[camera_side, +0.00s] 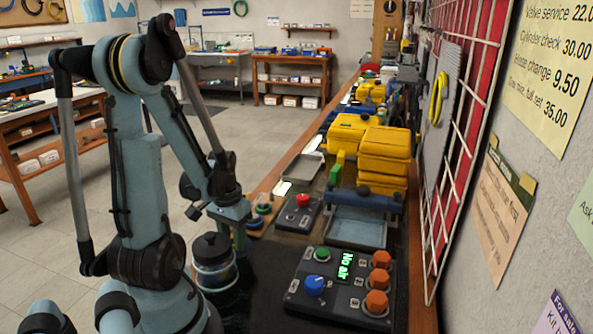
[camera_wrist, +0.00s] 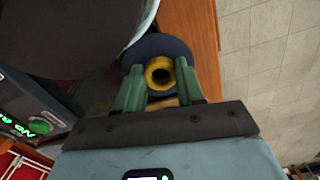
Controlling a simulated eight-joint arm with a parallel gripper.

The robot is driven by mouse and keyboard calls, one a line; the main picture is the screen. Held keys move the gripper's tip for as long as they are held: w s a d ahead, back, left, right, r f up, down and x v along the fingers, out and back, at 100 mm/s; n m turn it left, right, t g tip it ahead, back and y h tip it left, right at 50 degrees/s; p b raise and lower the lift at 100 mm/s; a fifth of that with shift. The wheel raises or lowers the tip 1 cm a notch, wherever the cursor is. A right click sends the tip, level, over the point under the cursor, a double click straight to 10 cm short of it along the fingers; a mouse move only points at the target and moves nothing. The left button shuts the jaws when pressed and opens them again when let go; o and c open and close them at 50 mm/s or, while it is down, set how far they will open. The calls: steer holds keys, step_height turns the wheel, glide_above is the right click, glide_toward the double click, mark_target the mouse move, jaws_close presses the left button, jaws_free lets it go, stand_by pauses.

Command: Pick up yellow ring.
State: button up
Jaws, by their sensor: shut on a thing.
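The yellow ring (camera_wrist: 151,75) shows in the wrist view as a small, thick ring with a dark centre. It is between the two green fingers of my gripper (camera_wrist: 159,85), which is shut on it. A dark blue round piece (camera_wrist: 176,45) lies just behind the ring; I cannot tell whether they touch. In the side view my gripper (camera_side: 240,236) points down at the left edge of the bench, and the ring cannot be made out there.
A dark-lidded jar (camera_side: 212,262) stands close in front of my gripper. A red-button box (camera_side: 298,213) and a control panel (camera_side: 345,285) reading "No air" are to its right. Yellow cases (camera_side: 384,155) and a grey-blue tray (camera_side: 357,228) stand farther right. The floor lies beyond the bench's wooden edge.

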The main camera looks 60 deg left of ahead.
steer(key=shift+r, duration=0.15)
steer(key=shift+r, duration=0.5)
steer(key=r, duration=0.3)
steer(key=shift+w+d+r, duration=0.1)
steer(key=shift+d, duration=0.3)
steer(key=w+d+r, duration=0.4)
steer(key=d+r, duration=0.2)
steer(key=d, duration=0.4)
steer(key=n, duration=0.3)
glide_above(271, 192)
step_height(271, 192, down, 3)
steer(key=shift+r, duration=0.2)
steer(key=shift+f, duration=3.05)
